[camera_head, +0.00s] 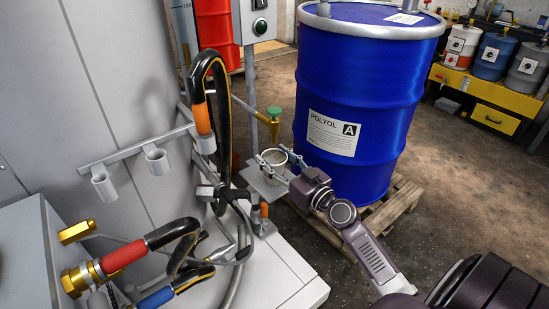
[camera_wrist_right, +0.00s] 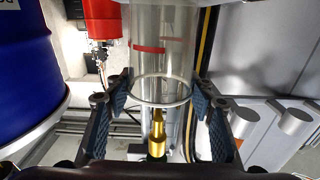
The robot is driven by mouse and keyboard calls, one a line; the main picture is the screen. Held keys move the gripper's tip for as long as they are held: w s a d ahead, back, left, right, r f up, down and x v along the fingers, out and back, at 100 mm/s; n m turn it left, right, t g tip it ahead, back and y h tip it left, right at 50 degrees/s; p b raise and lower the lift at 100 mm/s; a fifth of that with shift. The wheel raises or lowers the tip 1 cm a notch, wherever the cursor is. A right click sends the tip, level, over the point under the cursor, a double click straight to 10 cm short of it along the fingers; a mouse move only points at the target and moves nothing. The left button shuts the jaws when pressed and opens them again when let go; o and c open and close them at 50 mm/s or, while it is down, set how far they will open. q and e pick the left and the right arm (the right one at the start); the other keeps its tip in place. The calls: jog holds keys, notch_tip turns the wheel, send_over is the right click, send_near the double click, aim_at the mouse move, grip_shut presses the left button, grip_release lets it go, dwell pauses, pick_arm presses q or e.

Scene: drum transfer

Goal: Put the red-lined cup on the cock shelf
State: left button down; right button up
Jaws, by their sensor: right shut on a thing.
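The red-lined cup (camera_wrist_right: 147,48) is clear, with a red band on its wall. My right gripper (camera_wrist_right: 164,100) is shut on it, with blue pads on both sides near the round rim. In the head view the cup (camera_head: 273,157) looks upright between the fingers of my right gripper (camera_head: 275,169). It is at the small grey cock shelf (camera_head: 262,187), below the brass cock with a green top (camera_head: 273,122). I cannot tell whether its base touches the shelf. Brass also shows through the cup in the wrist view. My left gripper is not in view.
A blue POLYOL drum (camera_head: 355,95) on a wooden pallet (camera_head: 395,203) stands close to my right arm. Black hoses (camera_head: 213,75) hang left of the shelf. Grey holder cups (camera_head: 104,183) stick out from the machine. Open floor lies right of the drum.

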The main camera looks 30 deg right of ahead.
jog(key=o, duration=0.8)
jog(key=shift+o, duration=0.2)
jog(key=shift+r, duration=0.1)
